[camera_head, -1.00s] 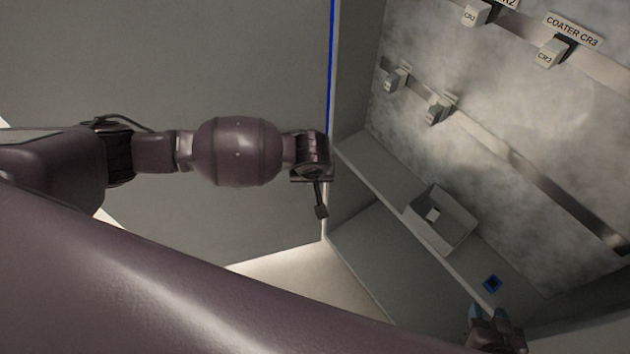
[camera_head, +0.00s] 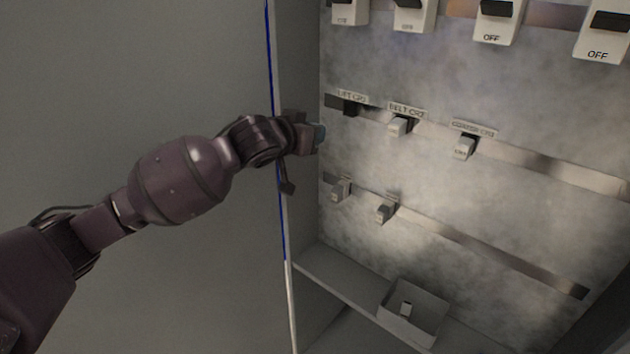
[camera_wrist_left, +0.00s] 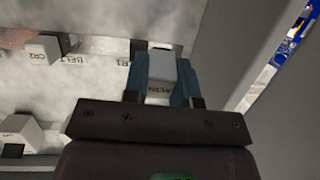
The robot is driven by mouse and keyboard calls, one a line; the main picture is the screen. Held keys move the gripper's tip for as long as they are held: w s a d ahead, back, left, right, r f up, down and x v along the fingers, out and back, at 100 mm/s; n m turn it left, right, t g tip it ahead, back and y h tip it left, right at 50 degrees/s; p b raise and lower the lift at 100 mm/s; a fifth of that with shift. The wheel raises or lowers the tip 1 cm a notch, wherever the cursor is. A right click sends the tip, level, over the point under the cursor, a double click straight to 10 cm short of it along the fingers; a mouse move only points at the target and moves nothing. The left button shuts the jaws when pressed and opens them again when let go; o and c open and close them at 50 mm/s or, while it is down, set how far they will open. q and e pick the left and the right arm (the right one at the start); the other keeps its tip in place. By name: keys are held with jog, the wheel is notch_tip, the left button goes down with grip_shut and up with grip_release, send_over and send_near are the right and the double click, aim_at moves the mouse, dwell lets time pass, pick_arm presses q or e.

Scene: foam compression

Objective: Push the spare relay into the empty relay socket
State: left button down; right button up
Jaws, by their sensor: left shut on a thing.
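My left gripper (camera_head: 318,138) reaches in from the left at the panel's left edge. In the left wrist view its blue fingers (camera_wrist_left: 162,82) are shut on a white relay (camera_wrist_left: 162,66) with dark lettering that reads upside down. The empty relay socket (camera_head: 349,107) is a dark block under a label at the left end of the middle rail. The gripper is just below and left of it in the head view. In the wrist view the relay and fingers hide the socket, so I cannot tell whether they touch. My right gripper is not in view.
Two seated relays, BELT CR2 (camera_head: 398,126) and CR3 (camera_head: 464,147), stand right of the socket. Two more grey units (camera_head: 341,189) sit on the lower rail. Several OFF switches (camera_head: 498,22) line the top. An open tray (camera_head: 436,322) holds a small white piece.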

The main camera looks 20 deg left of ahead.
pick_arm(q)
jog(key=shift+s+d+r+m+t+h, duration=0.2)
jog(key=shift+d+r+m+t+h, duration=0.2)
jog(key=shift+d+r+t+h, duration=0.25)
jog(key=shift+w+d+r+t+h, duration=0.15)
jog(key=shift+r+t+h, duration=0.25)
jog(key=shift+t+h, duration=0.25)
jog(key=shift+b+x, duration=0.7)
jog(key=shift+x, duration=2.25)
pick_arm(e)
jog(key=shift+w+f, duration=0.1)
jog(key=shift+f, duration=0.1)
pick_arm(q)
jog(key=shift+w+p, duration=0.2)
jog(key=shift+p, duration=0.15)
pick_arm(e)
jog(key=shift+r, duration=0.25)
pick_arm(q)
jog(key=shift+w+d, duration=0.3)
jog(key=shift+w, duration=0.3)
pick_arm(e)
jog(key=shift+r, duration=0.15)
